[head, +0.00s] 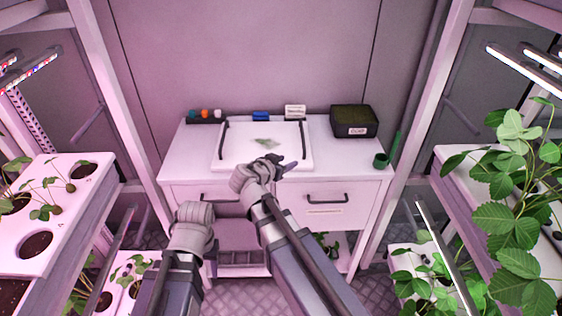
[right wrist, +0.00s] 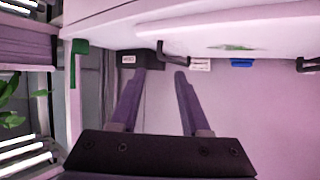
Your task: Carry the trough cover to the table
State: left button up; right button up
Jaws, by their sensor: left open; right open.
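The trough cover (head: 240,153) is a flat white panel with a green leaf picture and a black bar handle at each side. It lies flat on the white table (head: 350,165) in the head view. Its white edge and a dark handle also show in the right wrist view (right wrist: 215,20). My right gripper (head: 282,163) is open and empty, over the cover's front part between the handles; its two spread fingers show in the right wrist view (right wrist: 160,75). My left gripper (head: 193,212) is in front of the table's left part, apart from the cover; its fingers are hard to make out.
A blue item (head: 261,116), a white card (head: 295,111) and a dark holder (head: 206,117) line the back. Plant racks flank both sides (head: 62,215).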

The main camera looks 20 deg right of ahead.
jog(key=s+a+f+n+g+y, duration=0.4)
jog(key=s+a+f+n, duration=0.2)
jog(key=s, duration=0.4)
jog(key=s+a+f+n+g+y, duration=0.4)
jog(key=s+a+f+n, duration=0.2)
jog(key=s+a, duration=0.5)
jog(key=shift+a+f+n+g, duration=0.2)
jog(key=shift+n+g, duration=0.1)
jog(key=shift+n, duration=0.6)
jog(key=shift+r, duration=0.1)
